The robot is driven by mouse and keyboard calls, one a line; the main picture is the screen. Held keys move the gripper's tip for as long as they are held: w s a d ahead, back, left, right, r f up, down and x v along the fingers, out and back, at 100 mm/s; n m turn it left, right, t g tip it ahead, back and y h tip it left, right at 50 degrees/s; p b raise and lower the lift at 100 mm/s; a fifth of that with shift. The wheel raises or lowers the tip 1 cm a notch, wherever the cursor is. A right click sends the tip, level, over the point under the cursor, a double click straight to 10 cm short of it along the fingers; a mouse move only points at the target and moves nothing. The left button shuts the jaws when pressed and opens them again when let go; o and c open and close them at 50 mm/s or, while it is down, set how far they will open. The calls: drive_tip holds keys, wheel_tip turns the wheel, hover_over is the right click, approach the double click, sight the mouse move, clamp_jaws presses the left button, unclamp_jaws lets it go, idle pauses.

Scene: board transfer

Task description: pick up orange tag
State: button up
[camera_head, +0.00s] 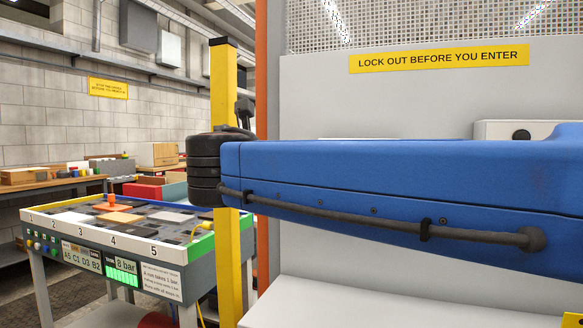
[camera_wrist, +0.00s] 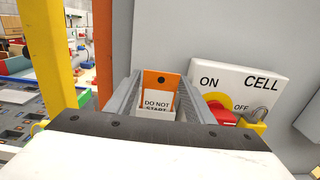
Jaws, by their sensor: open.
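The orange tag (camera_wrist: 161,79) stands upright in the wrist view, with a hole near its top and a white label reading "DO NOT START" on its lower part. My gripper (camera_wrist: 160,76) is open, and its two grey fingers appear on the left and right of the tag. I cannot tell how deep the tag sits between them or whether either finger touches it. The tag's lower end is hidden by my gripper body. In the head view my blue arm crosses the right side, and neither the tag nor my fingers can be made out.
A yellow post (camera_head: 224,100) and orange post (camera_head: 262,60) stand beside my arm. A numbered board table (camera_head: 181,252) is at left.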

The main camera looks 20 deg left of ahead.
drive_tip(key=c, duration=0.7)
drive_tip(key=shift+o, duration=0.2)
drive_tip(key=shift+r, duration=0.1)
wheel_tip(320, 180, up, 11)
drive_tip(key=shift+f, duration=0.2)
